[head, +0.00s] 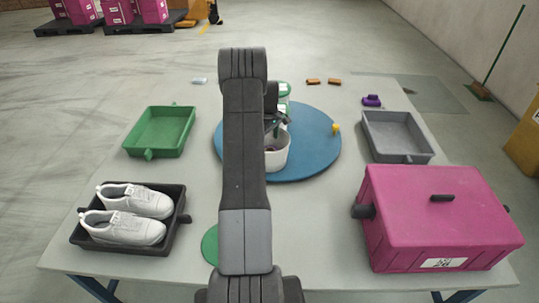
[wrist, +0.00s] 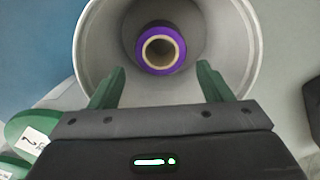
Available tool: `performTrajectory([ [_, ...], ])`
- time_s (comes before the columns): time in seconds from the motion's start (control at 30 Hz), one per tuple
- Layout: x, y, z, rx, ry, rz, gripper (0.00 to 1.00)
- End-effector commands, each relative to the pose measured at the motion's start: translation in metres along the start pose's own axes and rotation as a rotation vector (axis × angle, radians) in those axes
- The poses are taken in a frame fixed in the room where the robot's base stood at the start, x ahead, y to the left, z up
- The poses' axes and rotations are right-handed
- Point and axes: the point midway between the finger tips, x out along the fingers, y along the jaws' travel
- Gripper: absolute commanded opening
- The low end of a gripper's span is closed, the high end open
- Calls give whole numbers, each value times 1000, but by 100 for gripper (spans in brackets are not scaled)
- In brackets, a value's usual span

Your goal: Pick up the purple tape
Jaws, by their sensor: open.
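The purple tape (wrist: 161,48) is a roll with a pale core, lying at the bottom of a white round container (wrist: 91,42). In the head view this container (head: 282,161) stands on the blue round mat (head: 315,150), partly hidden by my arm. My gripper (wrist: 159,86) is open and empty, with its green fingers apart over the container's mouth. The tape lies between and beyond the fingertips, apart from them. In the head view my gripper (head: 277,127) is just above the container, partly hidden by my arm.
A green tray (head: 160,131) is left, with a black tray (head: 77,238) of white shoes in front. A grey tray (head: 397,136) and a large pink box (head: 435,215) stand right. A small purple item (head: 371,100) and a yellow piece (head: 336,128) are also on the table.

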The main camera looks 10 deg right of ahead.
Motion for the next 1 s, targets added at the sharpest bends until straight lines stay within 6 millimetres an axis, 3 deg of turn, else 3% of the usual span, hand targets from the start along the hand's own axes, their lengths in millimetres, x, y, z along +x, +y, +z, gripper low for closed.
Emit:
performTrajectory([
  [0.33, 25, -1, 1, 1, 0, 0, 72],
  [0.6, 63, -1, 3, 1, 0, 0, 72],
  [0.83, 67, -1, 2, 1, 1, 2, 72],
  [0.87, 67, -1, 2, 1, 1, 1, 70],
  [1.0, 67, -1, 2, 1, 1, 1, 42],
])
